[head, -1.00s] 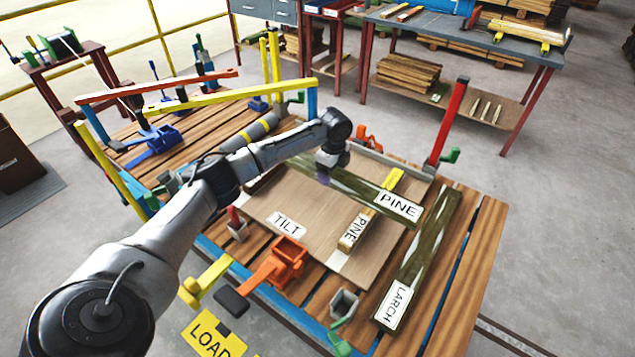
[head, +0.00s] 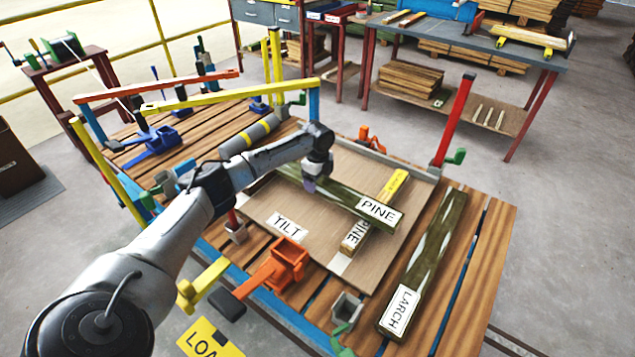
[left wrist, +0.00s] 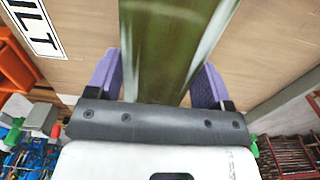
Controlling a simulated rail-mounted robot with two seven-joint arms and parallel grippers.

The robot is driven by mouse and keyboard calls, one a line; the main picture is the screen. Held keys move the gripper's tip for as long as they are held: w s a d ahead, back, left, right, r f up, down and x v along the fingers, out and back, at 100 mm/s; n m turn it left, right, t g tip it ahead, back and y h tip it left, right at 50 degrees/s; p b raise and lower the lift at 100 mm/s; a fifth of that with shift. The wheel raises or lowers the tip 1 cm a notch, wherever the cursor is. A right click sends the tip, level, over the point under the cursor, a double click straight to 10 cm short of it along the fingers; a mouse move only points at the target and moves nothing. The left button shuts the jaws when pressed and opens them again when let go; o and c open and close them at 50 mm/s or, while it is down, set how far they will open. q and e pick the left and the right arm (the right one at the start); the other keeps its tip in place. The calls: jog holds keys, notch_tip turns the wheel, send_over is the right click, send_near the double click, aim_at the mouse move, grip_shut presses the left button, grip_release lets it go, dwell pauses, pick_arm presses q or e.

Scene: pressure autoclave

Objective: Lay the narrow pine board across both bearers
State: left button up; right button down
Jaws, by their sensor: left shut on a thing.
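A dark green-streaked board labelled PINE (head: 345,199) lies over the tan tray marked TILT (head: 262,207). My left gripper (head: 310,184) is shut on this board near its left part; the left wrist view shows the board (left wrist: 165,45) between its two purple fingers (left wrist: 157,78). A shorter, lighter piece also labelled PINE (head: 372,217), with a yellow far end, lies crosswise beneath the held board's right part. Whether they touch is unclear. A second bearer cannot be made out, and my arm hides the held board's left end. My right gripper is not in view.
A green-streaked LARCH board (head: 425,265) lies on the slatted table right of the tray. An orange clamp (head: 285,265) and a grey cup-like block (head: 347,307) are at the front. A red post (head: 455,120) and yellow bar (head: 235,95) rise around the table.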

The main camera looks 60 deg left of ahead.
pick_arm(q)
jog(key=shift+f, duration=0.1)
dwell(0.3)
jog(key=o, duration=1.3)
jog(key=shift+f, duration=0.1)
jog(key=shift+c, duration=0.2)
notch_tip(320, 180, up, 12)
jog(key=p, duration=0.5)
jog(key=shift+r, duration=0.2)
